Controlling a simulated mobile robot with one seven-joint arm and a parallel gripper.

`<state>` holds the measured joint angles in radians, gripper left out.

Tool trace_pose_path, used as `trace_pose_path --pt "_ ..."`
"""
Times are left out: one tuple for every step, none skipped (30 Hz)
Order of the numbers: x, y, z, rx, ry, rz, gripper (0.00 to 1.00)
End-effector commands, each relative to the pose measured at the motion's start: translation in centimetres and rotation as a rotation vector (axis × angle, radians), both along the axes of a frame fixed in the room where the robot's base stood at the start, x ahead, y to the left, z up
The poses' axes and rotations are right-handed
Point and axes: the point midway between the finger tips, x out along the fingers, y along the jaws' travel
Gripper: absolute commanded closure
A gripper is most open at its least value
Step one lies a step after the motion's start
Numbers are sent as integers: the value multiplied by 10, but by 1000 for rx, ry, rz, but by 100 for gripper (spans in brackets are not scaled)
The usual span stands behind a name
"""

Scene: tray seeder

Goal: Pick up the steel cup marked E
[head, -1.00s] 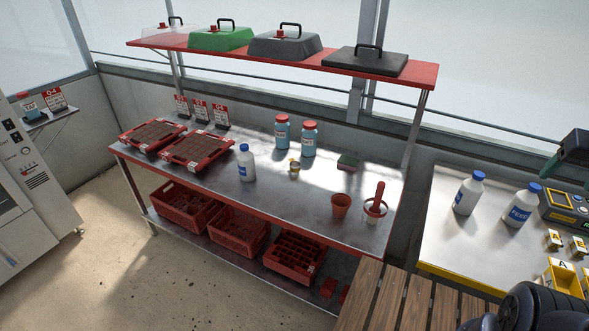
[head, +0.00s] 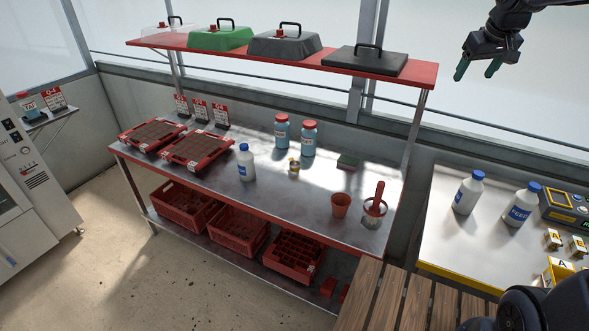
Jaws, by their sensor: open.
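A small cup (head: 293,166) with a yellow mark stands upright on the steel bench, right of a white bottle. Two more small metal cups with yellow tags stand on the right table, a left one (head: 553,239) and a right one (head: 578,246). I cannot read the letters on any of these cups, so I cannot tell which is E. My gripper (head: 477,70) is open and empty, high at the upper right, with its green fingertips apart and pointing down. It is far from all the cups.
The bench (head: 280,205) also holds seed trays (head: 197,150), blue bottles (head: 282,131), a white bottle (head: 246,163), a terracotta pot (head: 341,205) and a metal container with a red-handled tool (head: 375,210). A red shelf (head: 420,72) with lids hangs above. Bottles (head: 468,193) stand on the right table.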

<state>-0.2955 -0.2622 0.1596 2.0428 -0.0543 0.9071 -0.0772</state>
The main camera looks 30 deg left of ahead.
Motion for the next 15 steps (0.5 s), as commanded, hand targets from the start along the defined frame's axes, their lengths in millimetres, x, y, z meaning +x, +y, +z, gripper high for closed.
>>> trace_pose_path --pt "11 24 2 -2 -1 40 31" --pt "17 37 4 -3 -3 63 31" --pt "23 55 6 -2 -6 92 31" --pt "28 68 7 -2 -9 114 31" --pt "33 82 8 -2 -10 136 31" --pt "38 100 9 -1 -12 165 31" --pt "42 114 10 1 -15 188 31" --pt "45 128 10 2 -16 209 31" --pt "50 148 10 4 -18 238 31" --pt "53 162 11 7 -21 259 31" --pt "55 176 10 9 -22 281 31" --pt "58 197 9 12 -24 311 31" --pt "60 211 9 16 -26 331 31" --pt "61 226 8 19 -27 352 31" --pt "63 246 7 23 -28 380 31"
